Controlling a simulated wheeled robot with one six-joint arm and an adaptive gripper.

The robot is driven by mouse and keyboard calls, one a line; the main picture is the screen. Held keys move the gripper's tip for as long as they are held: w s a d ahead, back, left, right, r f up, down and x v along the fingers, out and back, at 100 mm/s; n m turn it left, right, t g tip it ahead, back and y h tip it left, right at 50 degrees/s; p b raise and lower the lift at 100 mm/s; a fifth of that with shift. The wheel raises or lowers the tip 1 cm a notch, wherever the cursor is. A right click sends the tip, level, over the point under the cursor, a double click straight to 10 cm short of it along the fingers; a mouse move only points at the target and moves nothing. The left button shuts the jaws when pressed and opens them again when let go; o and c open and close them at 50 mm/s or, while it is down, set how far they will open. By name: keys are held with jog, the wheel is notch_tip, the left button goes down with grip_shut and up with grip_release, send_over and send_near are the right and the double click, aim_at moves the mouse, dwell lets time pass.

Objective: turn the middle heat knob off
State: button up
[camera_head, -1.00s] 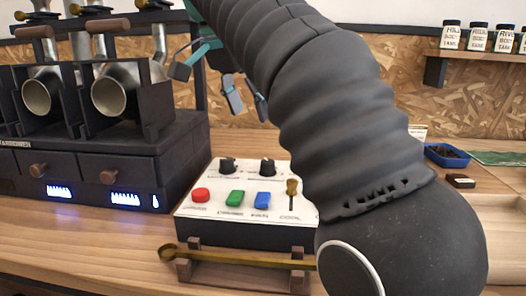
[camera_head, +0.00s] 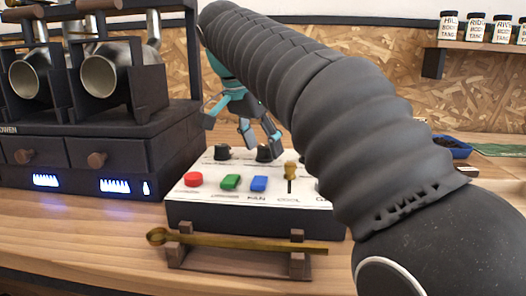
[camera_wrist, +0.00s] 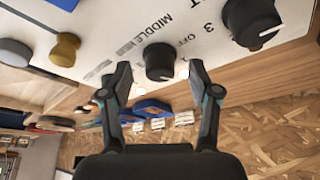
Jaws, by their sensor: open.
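The middle heat knob (camera_wrist: 160,62) is a black round knob on a white panel, beside the printed word MIDDLE in the wrist view. In the head view it appears to be the right one of two visible black knobs (camera_head: 264,154) at the panel's back. My gripper (camera_wrist: 160,72) is open, with one finger on each side of this knob; I cannot tell whether they touch it. In the head view my gripper (camera_head: 260,138) points down at the back of the control panel (camera_head: 215,212). My arm hides the panel's right end.
Another black knob (camera_wrist: 252,20) is close beside in the wrist view. A scoop (camera_head: 235,242) rests in front. The dark roaster (camera_head: 100,150) stands left.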

jog(key=shift+w+d+f, duration=0.1)
jog(key=shift+f, duration=0.25)
jog(key=shift+c, duration=0.3)
jog(key=c, duration=1.1)
jog(key=shift+n, duration=0.3)
jog(key=n+y+p, duration=0.1)
jog(key=n, duration=0.2)
jog(key=n+t+y+p, duration=0.1)
jog(key=n, duration=0.2)
jog(key=shift+d+r, duration=0.1)
jog(key=shift+d, duration=0.05)
jog(key=n+y+p, duration=0.1)
jog(key=n+y, duration=0.1)
jog(key=n, duration=0.3)
jog(key=shift+p, duration=0.4)
jog(key=shift+n, duration=0.3)
